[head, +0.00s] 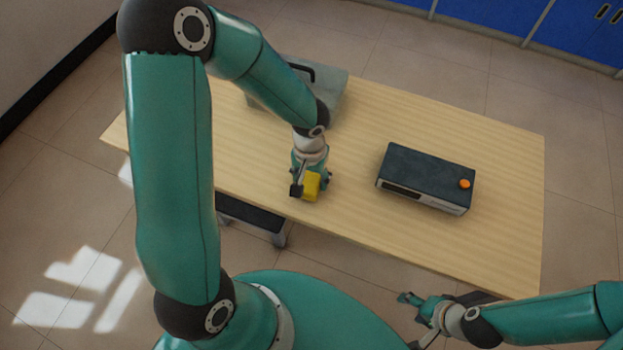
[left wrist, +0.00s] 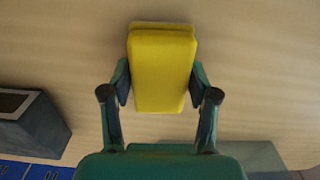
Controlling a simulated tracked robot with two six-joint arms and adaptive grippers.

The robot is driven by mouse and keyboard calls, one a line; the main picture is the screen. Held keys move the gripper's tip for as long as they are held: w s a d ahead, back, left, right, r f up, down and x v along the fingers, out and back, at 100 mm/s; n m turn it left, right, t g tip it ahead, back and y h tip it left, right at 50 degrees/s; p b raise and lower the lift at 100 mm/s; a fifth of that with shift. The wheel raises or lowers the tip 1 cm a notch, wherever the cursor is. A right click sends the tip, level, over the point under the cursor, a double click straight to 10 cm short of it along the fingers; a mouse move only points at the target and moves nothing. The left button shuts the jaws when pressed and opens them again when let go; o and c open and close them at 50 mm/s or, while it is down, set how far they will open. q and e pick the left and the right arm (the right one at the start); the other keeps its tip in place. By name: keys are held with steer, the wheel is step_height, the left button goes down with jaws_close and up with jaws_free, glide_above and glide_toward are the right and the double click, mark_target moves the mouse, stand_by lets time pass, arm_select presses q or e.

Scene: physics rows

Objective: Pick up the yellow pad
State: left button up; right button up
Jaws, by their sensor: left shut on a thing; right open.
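The yellow pad (head: 312,185) is a small yellow block near the front edge of the table in the head view. My left gripper (head: 311,178) reaches down over it and is shut on it. In the left wrist view the yellow pad (left wrist: 162,68) sits between the two fingers of my left gripper (left wrist: 160,88), with a finger against each side. I cannot tell whether the pad touches the table. My right gripper (head: 418,318) is open and empty, off the table's front edge at the lower right.
The wooden table (head: 490,160) holds a dark-topped box with an orange knob (head: 425,175) right of the pad. A grey case with a black handle (head: 330,88) stands behind my left arm. Blue cabinets (head: 480,15) line the back. The table's right end is clear.

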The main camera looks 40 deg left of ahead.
mark_target(310, 177)
arm_select(q)
steer(key=shift+r, duration=0.1)
step_height(310, 177, up, 20)
steer(key=shift+f+p, duration=0.1)
steer(key=shift+p, duration=0.8)
